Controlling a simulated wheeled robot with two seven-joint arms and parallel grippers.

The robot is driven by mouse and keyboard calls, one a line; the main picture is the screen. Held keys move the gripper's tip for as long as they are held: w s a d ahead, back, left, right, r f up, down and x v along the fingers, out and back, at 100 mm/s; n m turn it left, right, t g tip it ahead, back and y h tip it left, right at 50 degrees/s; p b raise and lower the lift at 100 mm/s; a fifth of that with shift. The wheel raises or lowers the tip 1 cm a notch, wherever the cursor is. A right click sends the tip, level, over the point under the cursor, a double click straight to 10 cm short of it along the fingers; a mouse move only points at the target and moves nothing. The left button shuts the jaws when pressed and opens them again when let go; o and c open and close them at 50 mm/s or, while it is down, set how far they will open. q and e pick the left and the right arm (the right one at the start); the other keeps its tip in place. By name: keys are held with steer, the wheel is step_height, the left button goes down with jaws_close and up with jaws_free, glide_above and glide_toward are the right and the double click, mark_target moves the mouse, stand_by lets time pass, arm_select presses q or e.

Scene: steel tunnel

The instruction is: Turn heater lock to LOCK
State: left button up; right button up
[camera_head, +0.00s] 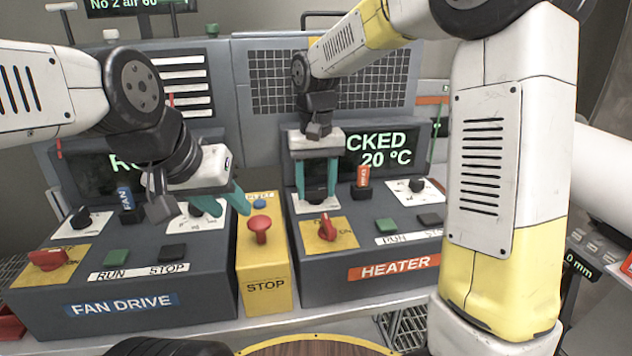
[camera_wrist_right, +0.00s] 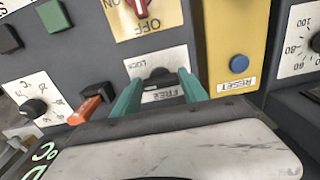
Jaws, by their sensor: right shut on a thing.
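The heater lock is a black knob (camera_wrist_right: 158,74) on a white plate marked LOCK and FREE, seen upside down in the right wrist view. My right gripper (camera_wrist_right: 160,90) has its teal fingers on both sides of this knob and is shut on it. Which way the knob points is hard to tell. In the head view my right gripper (camera_head: 317,195) reaches down to the heater panel (camera_head: 350,280) and hides the lock. The heater display (camera_head: 378,148) shows "CKED" and "20 °C", its left part hidden. My left gripper (camera_head: 224,206) hangs over the fan drive panel, its fingers apart.
A red switch (camera_head: 328,228) on a yellow plate sits just in front of the lock. An orange-tipped lever (camera_head: 363,182) stands to its right. The yellow STOP box (camera_head: 264,285) with a red button (camera_head: 259,228) lies between the panels. The fan drive panel (camera_head: 190,300) is at left.

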mark_target(316, 190)
steer(key=o, duration=1.4)
steer(key=shift+r, duration=0.15)
step_height(316, 190, up, 7)
steer(key=shift+r, duration=0.3)
